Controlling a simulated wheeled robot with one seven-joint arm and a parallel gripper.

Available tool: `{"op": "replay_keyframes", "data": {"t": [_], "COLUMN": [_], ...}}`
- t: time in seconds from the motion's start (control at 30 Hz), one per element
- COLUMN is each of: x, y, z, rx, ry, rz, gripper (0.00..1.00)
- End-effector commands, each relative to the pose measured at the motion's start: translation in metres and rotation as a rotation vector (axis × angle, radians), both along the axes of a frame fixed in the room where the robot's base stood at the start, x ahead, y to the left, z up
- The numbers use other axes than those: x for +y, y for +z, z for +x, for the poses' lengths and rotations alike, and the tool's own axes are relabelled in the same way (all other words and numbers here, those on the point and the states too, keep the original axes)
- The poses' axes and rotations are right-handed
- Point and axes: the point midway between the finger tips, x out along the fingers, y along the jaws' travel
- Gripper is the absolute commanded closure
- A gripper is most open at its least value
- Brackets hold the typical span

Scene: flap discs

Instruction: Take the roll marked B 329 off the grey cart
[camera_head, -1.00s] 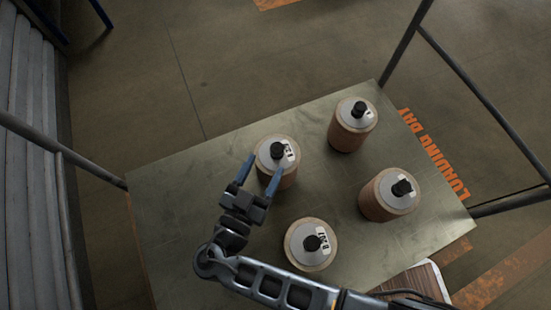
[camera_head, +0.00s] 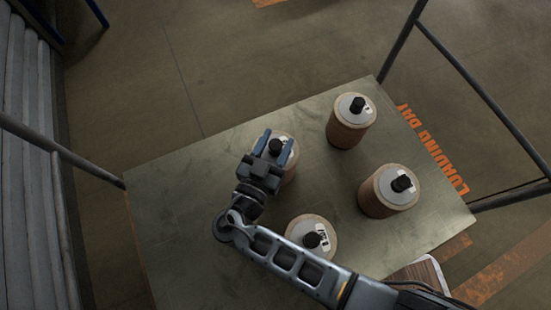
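Several brown rolls with grey tops, black knobs and white labels stand upright on the grey cart (camera_head: 180,205). My gripper (camera_head: 275,143) is over the left roll (camera_head: 290,172), its blue fingers on either side of the black knob. The fingers are apart, and I cannot tell whether they touch the knob. The other rolls are at the back (camera_head: 351,122), at the right (camera_head: 389,192) and at the front (camera_head: 314,235), the last partly hidden by my arm. The labels are too small or hidden to read, so I cannot tell which is B 329.
Dark cart rails (camera_head: 470,82) rise at the right and another rail (camera_head: 75,165) is at the left. A brown-topped, white-edged thing (camera_head: 425,272) is at the lower right. The left part of the cart top is bare. Orange floor lettering (camera_head: 433,150) lies beyond the cart.

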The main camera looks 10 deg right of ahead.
Motion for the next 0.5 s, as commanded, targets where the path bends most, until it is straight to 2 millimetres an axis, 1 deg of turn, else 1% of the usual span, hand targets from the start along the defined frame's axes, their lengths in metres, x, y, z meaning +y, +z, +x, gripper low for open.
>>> {"op": "replay_keyframes", "data": {"t": [0.03, 0.07, 0.5], "x": [0.0001, 0.0002, 0.0002], "y": [0.0, -0.0001, -0.0002], "z": [0.0, -0.0001, -0.0004], "rx": [0.0, 0.0, 0.0], "ry": [0.0, 0.0, 0.0], "rz": [0.0, 0.0, 0.0], "gripper": [0.56, 0.59, 1.0]}}
